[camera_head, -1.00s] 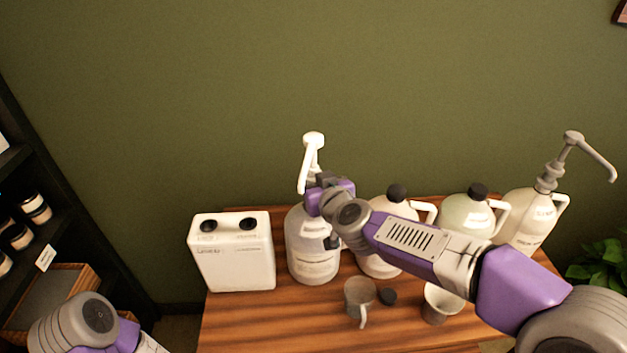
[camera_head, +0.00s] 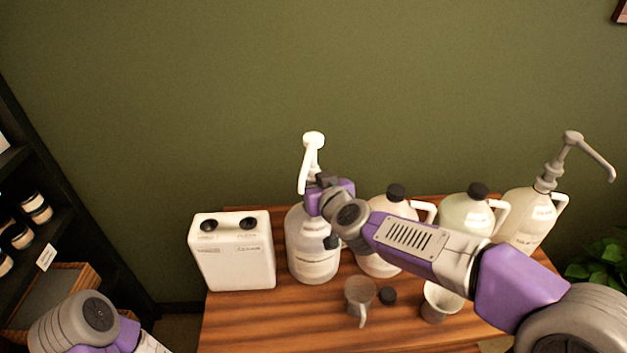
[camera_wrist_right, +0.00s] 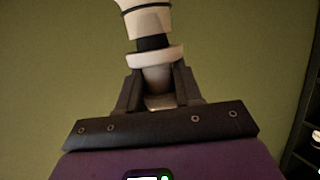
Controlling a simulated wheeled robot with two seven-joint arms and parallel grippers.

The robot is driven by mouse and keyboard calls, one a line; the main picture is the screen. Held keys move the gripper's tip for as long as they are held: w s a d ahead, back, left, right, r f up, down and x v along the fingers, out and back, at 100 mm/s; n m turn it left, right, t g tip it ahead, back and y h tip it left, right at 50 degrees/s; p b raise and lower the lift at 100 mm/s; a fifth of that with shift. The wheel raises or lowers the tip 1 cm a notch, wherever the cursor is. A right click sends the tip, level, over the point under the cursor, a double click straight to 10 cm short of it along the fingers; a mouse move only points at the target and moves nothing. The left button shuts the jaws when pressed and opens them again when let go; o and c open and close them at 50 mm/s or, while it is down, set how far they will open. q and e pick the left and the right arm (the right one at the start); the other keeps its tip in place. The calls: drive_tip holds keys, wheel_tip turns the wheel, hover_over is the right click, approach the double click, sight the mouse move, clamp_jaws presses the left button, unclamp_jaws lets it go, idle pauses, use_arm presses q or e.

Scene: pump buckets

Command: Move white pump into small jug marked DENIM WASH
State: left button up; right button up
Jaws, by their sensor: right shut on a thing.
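The white pump (camera_head: 311,150) stands upright above a translucent white jug (camera_head: 313,254) on the wooden table, its nozzle pointing down to the left. My right gripper (camera_head: 322,184) is shut on the pump just below its head. In the right wrist view the pump's collar (camera_wrist_right: 156,55) rises from between the two dark fingers (camera_wrist_right: 158,90). My gripper hides the pump's lower part and the jug's mouth, so I cannot tell how far the pump sits in the jug. The jug labels are too small to read. My left gripper is out of view; only part of my left arm shows at bottom left.
A measuring cup (camera_head: 359,292), black cap (camera_head: 388,295) and another cup (camera_head: 440,303) sit in front.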

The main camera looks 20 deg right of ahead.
drive_tip(key=shift+f+b, duration=0.4)
drive_tip(key=shift+f, duration=0.1)
idle(0.5)
drive_tip(key=shift+n+g+y+b, duration=0.4)
drive_tip(key=shift+n+y+b, duration=1.15)
drive_tip(key=shift+b, duration=1.8)
drive_tip(key=o, duration=1.1)
